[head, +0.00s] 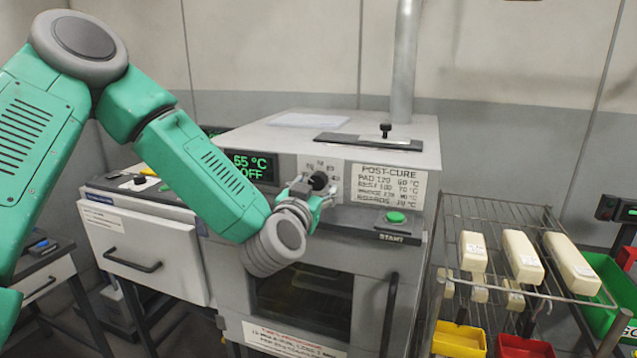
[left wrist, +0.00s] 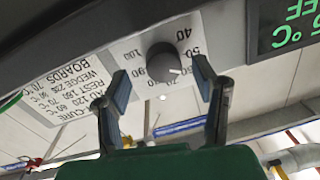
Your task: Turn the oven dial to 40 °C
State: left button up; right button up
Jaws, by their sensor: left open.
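The oven (head: 262,235) stands in the middle of the head view. Its dark round dial (head: 319,181) is on the front panel, between the green display (head: 250,166) and the POST-CURE sign (head: 388,186). The display shows OFF and a temperature that looks like 55 or 65 °C. My left gripper (head: 314,190) is at the dial. In the left wrist view, upside down, the dial (left wrist: 163,62) lies beyond and between the open fingers of my left gripper (left wrist: 160,82), apparently untouched. My right gripper is out of view.
A green START button (head: 395,217) is right of the dial. The oven door handle (head: 389,312) sticks out below. A wire rack (head: 490,210) with pale blocks and coloured bins stands at right. A drawer cabinet (head: 140,235) stands at left.

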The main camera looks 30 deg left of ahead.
pick_arm(q)
jog(key=shift+x, duration=0.85)
jog(key=shift+w+a+f, duration=0.1)
jog(key=shift+w+a, duration=0.2)
jog(key=shift+a, duration=0.15)
jog(key=shift+d, duration=0.2)
jog(key=c, duration=1.1)
jog(key=shift+c, duration=0.2)
jog(key=shift+n, duration=0.3)
jog(key=n+b, duration=0.2)
jog(key=n, duration=0.4)
jog(key=shift+b, duration=0.3)
jog(key=n+b, duration=0.3)
jog(key=n, duration=0.2)
jog(key=shift+n+h, duration=0.3)
jog(key=shift+n, duration=0.1)
